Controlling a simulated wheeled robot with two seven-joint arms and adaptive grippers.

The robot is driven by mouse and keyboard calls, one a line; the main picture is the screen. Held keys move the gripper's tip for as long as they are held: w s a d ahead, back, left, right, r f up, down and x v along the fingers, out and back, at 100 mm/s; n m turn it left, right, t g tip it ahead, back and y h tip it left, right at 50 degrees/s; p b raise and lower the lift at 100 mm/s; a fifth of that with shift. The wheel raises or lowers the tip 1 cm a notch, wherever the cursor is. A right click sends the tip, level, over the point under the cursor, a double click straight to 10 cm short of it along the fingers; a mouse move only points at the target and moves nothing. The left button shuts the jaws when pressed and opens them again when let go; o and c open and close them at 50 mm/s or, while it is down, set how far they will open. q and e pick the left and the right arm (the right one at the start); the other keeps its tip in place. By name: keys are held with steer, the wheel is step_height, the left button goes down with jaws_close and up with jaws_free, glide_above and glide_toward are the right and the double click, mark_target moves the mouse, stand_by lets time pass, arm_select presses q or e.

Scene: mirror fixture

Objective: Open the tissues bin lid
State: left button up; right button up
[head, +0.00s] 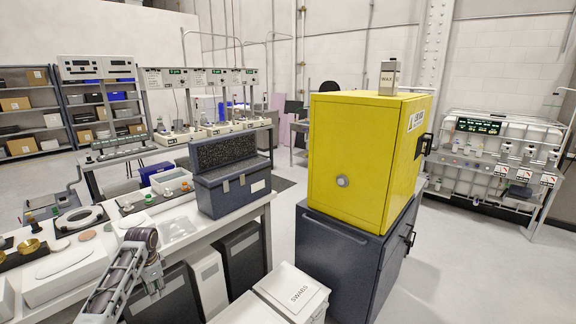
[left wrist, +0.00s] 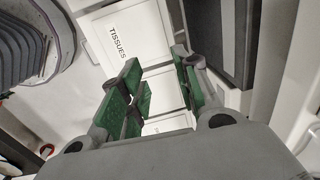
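In the left wrist view, the tissues bin (left wrist: 122,45) shows as a white lid panel with a black TISSUES label. The lid looks flat and closed, though its far edges are cut off or behind my fingers. My left gripper (left wrist: 157,66) is open and empty, with its green-padded fingers apart in front of the white bins. I cannot tell whether a finger touches the lid. In the head view my left gripper (head: 152,284) hangs low past the front edge of the bench. The tissues bin cannot be made out there. My right gripper is in neither view.
A white bin with a SWABS lid (head: 299,290) stands at the bottom centre. A yellow cabinet (head: 345,150) sits on a dark cabinet (head: 340,262) to its right. The cluttered white bench (head: 232,218) has dark and white units below it. Open floor lies further right.

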arm_select(q)
steer(key=s+d+f+n+t, duration=0.1)
steer(key=s+d+f, duration=0.3)
steer(key=s+d, duration=0.35)
steer(key=s+d+f, duration=0.4)
steer(key=s+d, duration=0.2)
steer(key=d, duration=0.2)
steer(key=s+d+r+n+t+h, duration=0.1)
steer(key=s+d+r+n, duration=0.25)
steer(key=s, duration=0.65)
steer(key=s+d+r+n+t, duration=0.15)
steer(key=s+d+r, duration=0.3)
steer(key=s, duration=0.55)
step_height(320, 180, down, 34)
steer(key=s+g, duration=0.2)
steer(key=s+a+f+g, duration=0.1)
steer(key=s+a+f, duration=0.2)
steer(key=s+f, duration=1.6)
steer(key=s, duration=0.3)
steer(key=shift+s+a+f, duration=0.15)
steer(key=shift+s+f, duration=0.15)
steer(key=shift+f, duration=0.1)
